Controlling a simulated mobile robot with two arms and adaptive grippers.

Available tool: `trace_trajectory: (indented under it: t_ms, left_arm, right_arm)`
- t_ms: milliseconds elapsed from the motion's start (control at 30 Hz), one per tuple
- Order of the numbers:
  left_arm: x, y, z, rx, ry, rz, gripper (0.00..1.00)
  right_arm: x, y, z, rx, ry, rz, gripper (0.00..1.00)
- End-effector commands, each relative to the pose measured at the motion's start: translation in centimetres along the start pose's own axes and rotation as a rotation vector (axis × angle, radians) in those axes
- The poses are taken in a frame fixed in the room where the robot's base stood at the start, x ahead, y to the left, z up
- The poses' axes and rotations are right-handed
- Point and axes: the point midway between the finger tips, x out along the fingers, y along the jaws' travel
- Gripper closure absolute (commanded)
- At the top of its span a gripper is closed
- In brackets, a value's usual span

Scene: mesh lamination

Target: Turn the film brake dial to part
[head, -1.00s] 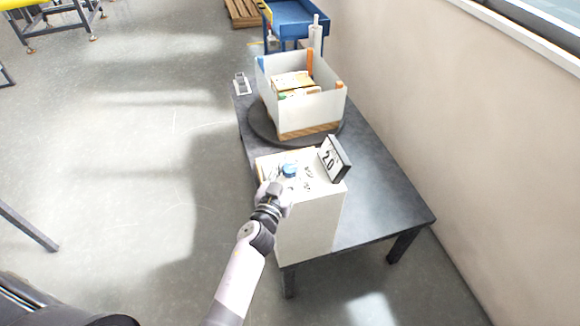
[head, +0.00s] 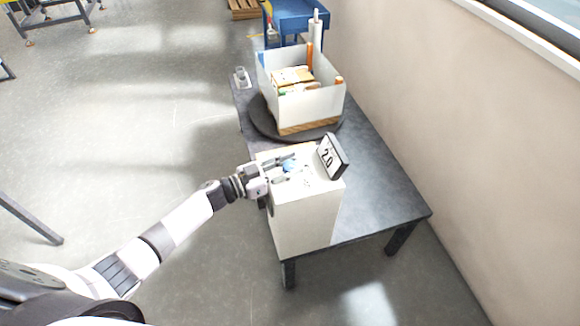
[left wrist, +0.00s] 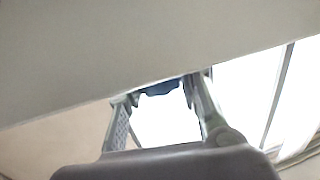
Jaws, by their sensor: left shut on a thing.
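The film brake dial is a small blue knob (head: 289,166) on top of a white box-shaped unit (head: 303,222) at the table's near end. Small dark markings lie around it, too small to read. My left gripper (head: 286,168) reaches in from the left, with its fingers on either side of the knob and shut on it. In the left wrist view, the dark blue knob (left wrist: 161,88) shows between the fingertips (left wrist: 160,94). Which mark the knob points at cannot be told. My right gripper is not in view.
A small sign reading 2.0 (head: 331,157) stands just right of the dial. Behind it, a white open box (head: 311,107) with packages sits on a dark round turntable (head: 262,124). The grey table's (head: 385,197) right side is clear. A wall runs along the right.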

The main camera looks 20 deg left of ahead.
Motion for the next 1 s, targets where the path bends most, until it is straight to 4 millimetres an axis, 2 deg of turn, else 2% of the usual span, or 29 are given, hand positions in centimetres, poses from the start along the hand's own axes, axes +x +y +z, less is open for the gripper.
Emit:
trace_trajectory:
  t_ms: [33,100,400,1000]
  left_arm:
    - [0.0,-0.4,0.3,0.005,0.002,0.037,0.96]
    - [0.0,-0.3,0.3,0.006,0.002,0.090,0.96]
    - [0.1,-0.2,0.1,0.003,0.004,0.247,0.96]
    - [0.1,-0.1,-0.3,-0.001,0.006,0.308,0.96]
  right_arm:
    - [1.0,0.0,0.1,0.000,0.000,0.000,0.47]
    - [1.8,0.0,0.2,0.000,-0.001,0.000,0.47]
    - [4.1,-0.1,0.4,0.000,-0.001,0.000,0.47]
    - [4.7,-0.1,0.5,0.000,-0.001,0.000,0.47]
